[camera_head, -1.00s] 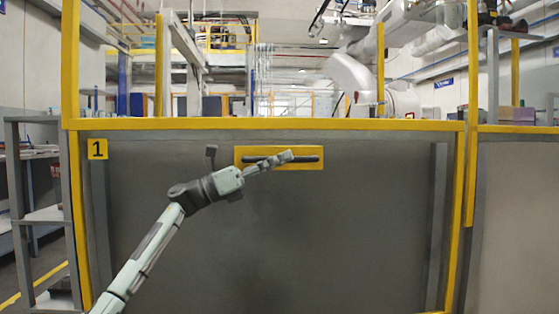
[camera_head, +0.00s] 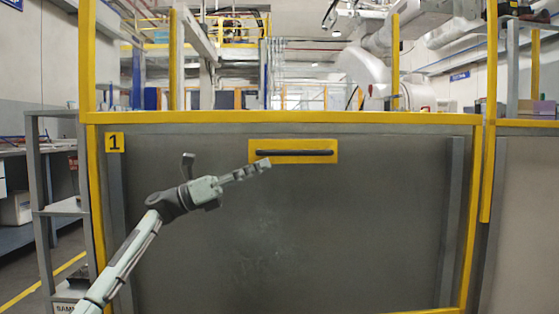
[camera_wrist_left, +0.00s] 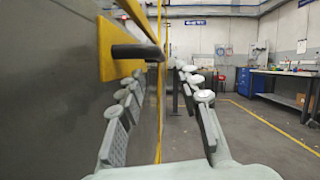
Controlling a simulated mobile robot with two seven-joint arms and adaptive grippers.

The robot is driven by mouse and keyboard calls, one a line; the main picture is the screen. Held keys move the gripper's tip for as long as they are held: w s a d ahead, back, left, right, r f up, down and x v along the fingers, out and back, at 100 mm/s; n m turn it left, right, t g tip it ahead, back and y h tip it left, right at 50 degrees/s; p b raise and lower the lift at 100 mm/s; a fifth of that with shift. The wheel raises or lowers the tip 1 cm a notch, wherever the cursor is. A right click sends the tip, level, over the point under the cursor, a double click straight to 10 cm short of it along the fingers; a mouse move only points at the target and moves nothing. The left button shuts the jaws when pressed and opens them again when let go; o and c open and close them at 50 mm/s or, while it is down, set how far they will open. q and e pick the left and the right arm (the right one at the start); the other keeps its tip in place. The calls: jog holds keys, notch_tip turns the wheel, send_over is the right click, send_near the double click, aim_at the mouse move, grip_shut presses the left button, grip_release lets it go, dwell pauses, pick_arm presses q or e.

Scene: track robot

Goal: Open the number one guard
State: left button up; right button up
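The number one guard (camera_head: 340,225) is a grey panel in a yellow frame in the head view, with a yellow "1" sign (camera_head: 115,142) at its upper left. It looks shut. Its black bar handle (camera_head: 305,152) sits on a yellow plate near the top. My left gripper (camera_head: 264,164) overlaps the handle's left end in the head view. In the left wrist view, the gripper's fingers (camera_wrist_left: 164,90) are spread with nothing between them. The handle (camera_wrist_left: 138,51) shows there beyond and above the left finger, apart from the grip. My right gripper is not in view.
A grey shelf rack (camera_head: 40,190) stands left of the guard. Another grey panel (camera_head: 525,220) adjoins it at right. Pipes and machinery show behind. The left wrist view shows a workbench (camera_wrist_left: 285,78) with a blue cabinet and open floor (camera_wrist_left: 255,125).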

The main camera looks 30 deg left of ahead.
pick_arm(q)
jog(key=shift+v, duration=1.5)
